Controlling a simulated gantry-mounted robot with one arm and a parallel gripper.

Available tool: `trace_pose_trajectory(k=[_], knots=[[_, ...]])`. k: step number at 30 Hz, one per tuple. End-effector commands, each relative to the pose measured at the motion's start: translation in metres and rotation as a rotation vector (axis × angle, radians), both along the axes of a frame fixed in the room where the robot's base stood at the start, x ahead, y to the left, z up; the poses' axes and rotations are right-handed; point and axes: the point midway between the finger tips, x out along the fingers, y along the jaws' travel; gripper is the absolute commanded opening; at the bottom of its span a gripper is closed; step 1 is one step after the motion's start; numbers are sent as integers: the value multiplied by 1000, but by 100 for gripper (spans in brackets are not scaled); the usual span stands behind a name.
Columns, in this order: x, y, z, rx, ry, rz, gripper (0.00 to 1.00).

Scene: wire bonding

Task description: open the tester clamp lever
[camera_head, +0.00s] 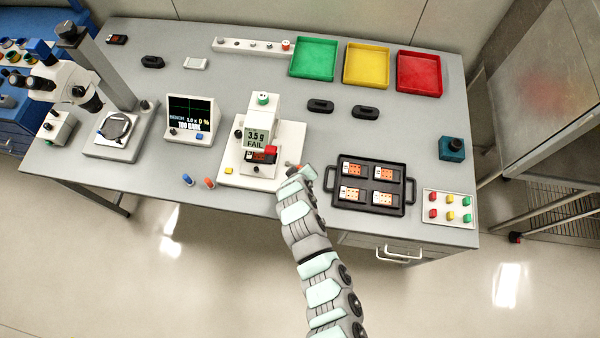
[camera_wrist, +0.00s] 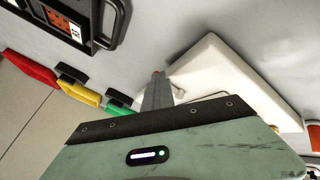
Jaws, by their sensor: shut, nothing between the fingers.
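The tester (camera_head: 285,135) is a white unit on a white base plate, with a display reading "3.5 g FAIL". A small dark part with an orange board (camera_head: 257,156) sits under the display. A red block (camera_head: 271,150) stands at its right side; I cannot tell for certain that it is the clamp lever. My gripper (camera_head: 294,167) is shut and empty, just right of the tester's base near its front. In the wrist view my closed fingers (camera_wrist: 157,88) are beside the white base plate (camera_wrist: 225,75).
A black tray (camera_head: 336,193) with several orange boards lies right of my gripper. A panel of coloured buttons (camera_head: 437,216) is farther right. A monitor (camera_head: 190,114) and a microscope (camera_head: 70,80) stand left. Green (camera_head: 314,57), yellow (camera_head: 367,64) and red (camera_head: 419,72) bins line the back.

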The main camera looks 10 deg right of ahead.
Motion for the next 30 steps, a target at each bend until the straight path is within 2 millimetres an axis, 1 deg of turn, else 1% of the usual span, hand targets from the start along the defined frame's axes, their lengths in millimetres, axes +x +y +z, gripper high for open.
trace_pose_trajectory(k=[14,24,30], knots=[[-1,-2,-3,-3,5,-3,0],[9,9,-6,1,6,-2,0],[8,11,-3,4,8,-2,0]])
